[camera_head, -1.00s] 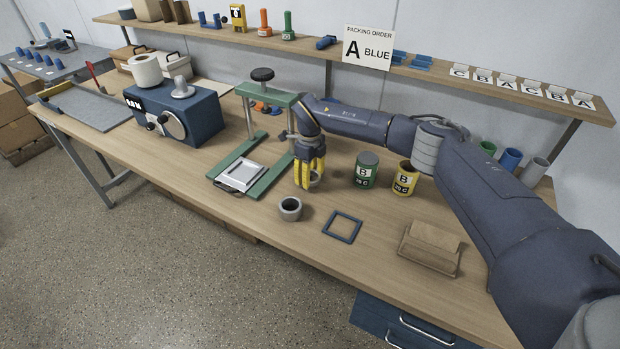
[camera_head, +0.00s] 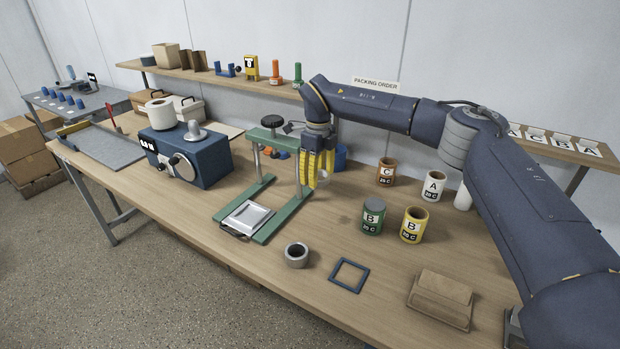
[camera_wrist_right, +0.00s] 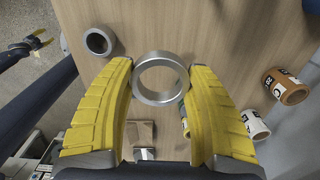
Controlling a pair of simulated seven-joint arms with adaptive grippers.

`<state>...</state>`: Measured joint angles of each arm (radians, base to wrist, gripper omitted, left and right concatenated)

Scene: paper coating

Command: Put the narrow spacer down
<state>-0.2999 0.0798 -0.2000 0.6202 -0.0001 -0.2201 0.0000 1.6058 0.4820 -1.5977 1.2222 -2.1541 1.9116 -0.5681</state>
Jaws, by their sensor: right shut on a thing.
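A narrow silver ring, the narrow spacer (camera_wrist_right: 160,98), is between the yellow fingers of my right gripper (camera_wrist_right: 160,88) in the right wrist view. In the head view my right gripper (camera_head: 319,183) is shut on the spacer (camera_head: 323,181), beside the green press frame, and holds it above the table. The fingers hide part of the ring there. A wider grey ring (camera_head: 289,259) stands on the table, nearer the front edge; it also shows in the right wrist view (camera_wrist_right: 109,51). My left gripper (camera_wrist_right: 40,40) shows small at the left of that view, its yellow fingers apart.
Green (camera_head: 372,218) and yellow (camera_head: 413,226) cans stand right of the gripper, with brown and white cans behind. The press frame (camera_head: 284,216) holds a silver plate. Bare table surrounds the grey ring.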

